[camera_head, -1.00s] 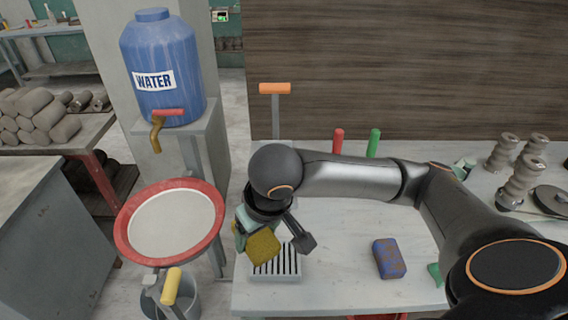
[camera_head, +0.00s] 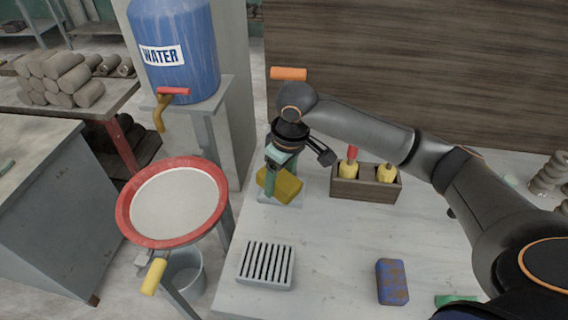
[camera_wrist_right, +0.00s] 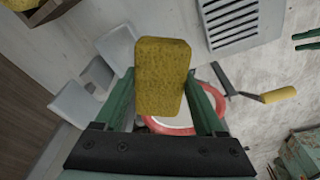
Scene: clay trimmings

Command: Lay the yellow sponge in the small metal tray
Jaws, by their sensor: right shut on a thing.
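The yellow sponge (camera_head: 285,187) is held in my right gripper (camera_head: 273,178), its fingers closed on its sides. The sponge also fills the middle of the right wrist view (camera_wrist_right: 161,78), between the green fingers. In the head view the sponge is tilted and hides most of a pale grey piece that looks like the small metal tray (camera_head: 266,199). In the right wrist view, grey metal surfaces (camera_wrist_right: 76,105) show left of the sponge. I cannot tell whether the sponge touches them. My left gripper is not in view.
A slotted grey rack (camera_head: 266,265) lies near the bench's front left. A wooden box (camera_head: 365,185) with yellow-handled tools stands to the right of the gripper. A blue-brown block (camera_head: 392,282) lies at front right. The red-rimmed basin (camera_head: 172,163) is left of the bench. The middle is clear.

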